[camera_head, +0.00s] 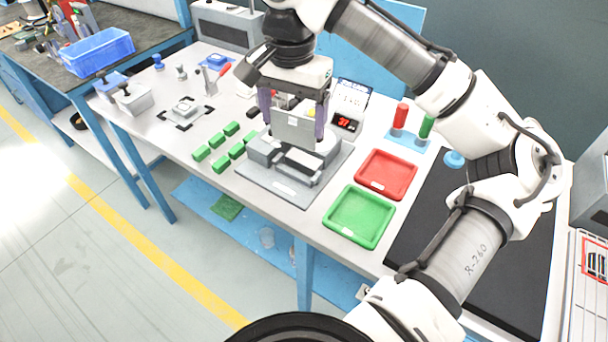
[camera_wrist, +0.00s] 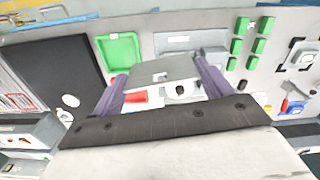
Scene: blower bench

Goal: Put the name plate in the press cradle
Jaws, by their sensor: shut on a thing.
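My gripper (camera_head: 293,125) is shut on the name plate (camera_head: 298,132), a flat grey plate held upright between its two purple fingers. The plate also shows between the fingers in the wrist view (camera_wrist: 160,72). In the head view the plate appears above the press cradle (camera_head: 298,168), a grey fixture with raised blocks on a flat grey base. The plate and gripper hide the rear of the cradle. I cannot tell whether the plate's lower edge touches it. In the wrist view, only the base's front part (camera_wrist: 190,38) shows clearly beyond the plate.
A red tray (camera_head: 386,189) and a green tray (camera_head: 335,232) lie right of the cradle. Several green blocks (camera_head: 222,165) lie to its left. A small red-digit display (camera_head: 346,123) stands behind it. Red and green cylinders (camera_head: 400,116) stand at the back right.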

